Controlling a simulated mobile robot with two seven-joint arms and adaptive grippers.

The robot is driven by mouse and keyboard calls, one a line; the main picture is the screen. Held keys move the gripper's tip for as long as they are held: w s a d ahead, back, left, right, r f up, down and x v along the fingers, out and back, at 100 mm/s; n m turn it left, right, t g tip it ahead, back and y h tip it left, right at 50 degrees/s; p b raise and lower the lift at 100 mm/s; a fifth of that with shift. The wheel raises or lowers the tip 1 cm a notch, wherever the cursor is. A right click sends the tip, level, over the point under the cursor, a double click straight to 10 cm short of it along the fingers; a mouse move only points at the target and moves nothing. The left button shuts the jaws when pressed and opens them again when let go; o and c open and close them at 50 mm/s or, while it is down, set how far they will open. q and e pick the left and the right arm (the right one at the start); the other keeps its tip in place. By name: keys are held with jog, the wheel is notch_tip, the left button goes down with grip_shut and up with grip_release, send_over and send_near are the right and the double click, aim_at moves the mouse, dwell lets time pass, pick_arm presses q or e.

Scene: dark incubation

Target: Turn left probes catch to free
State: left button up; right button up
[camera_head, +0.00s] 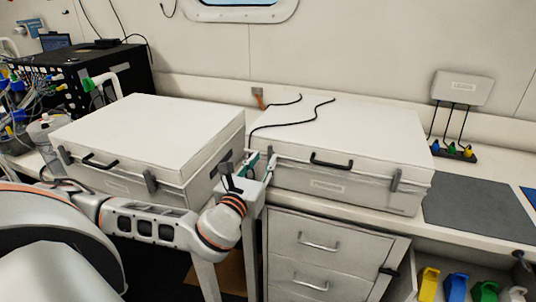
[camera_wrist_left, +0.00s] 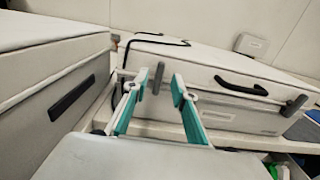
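Two closed white cases stand side by side on the bench: a left case (camera_head: 150,122) and a right case (camera_head: 345,132). The right case has a grey catch at its front left (camera_head: 271,166) and another at its front right (camera_head: 397,180). The labels are too small to read, so I cannot tell which is the probes case. My left gripper (camera_head: 262,166) is open at the right case's left catch. In the left wrist view the catch (camera_wrist_left: 157,78) stands upright between the fingertips of the gripper (camera_wrist_left: 160,82); contact is unclear. My right gripper is out of view.
The left case also has front catches (camera_head: 150,180) and stands close beside my left wrist. A black cable (camera_head: 290,122) lies over the right case's lid. Drawers (camera_head: 325,245) are below the bench. A grey mat (camera_head: 480,212) lies clear at the right.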

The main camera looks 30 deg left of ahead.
aim_at(269, 152)
pick_arm(q)
jog(key=shift+x, duration=1.65)
grip_shut()
